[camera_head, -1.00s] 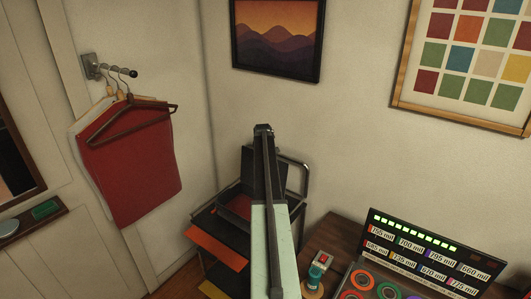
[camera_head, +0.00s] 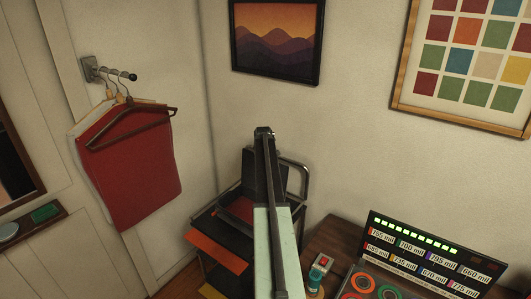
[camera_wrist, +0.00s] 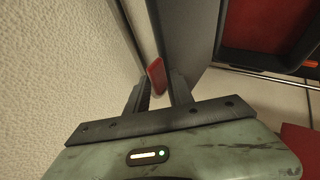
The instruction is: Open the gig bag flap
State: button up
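The gig bag (camera_head: 237,211) is a dark case with a red inside, on the cart in the corner. Its dark flap (camera_head: 249,168) stands raised at the back, partly behind my arm. In the wrist view the flap (camera_wrist: 187,30) is a dark grey panel running upward from my gripper, with the bag's red inside (camera_wrist: 262,22) to its right. A small red tab (camera_wrist: 156,72) sits at the flap's edge. My gripper (camera_wrist: 160,86) has its two fingers on either side of this tab, seemingly closed on it. The head view hides my gripper behind my arm.
A wall (camera_wrist: 50,60) is close on the left in the wrist view. The cart (camera_head: 215,240) has a metal tube handle (camera_head: 305,175). A bench with a lit display panel (camera_head: 432,250) stands at right. Red clothes (camera_head: 130,160) hang at left.

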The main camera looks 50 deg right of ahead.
jog(key=p+v, duration=0.5)
jog(key=v, duration=0.2)
jog(key=shift+s+r+p, duration=0.2)
jog(key=shift+r+p, duration=0.1)
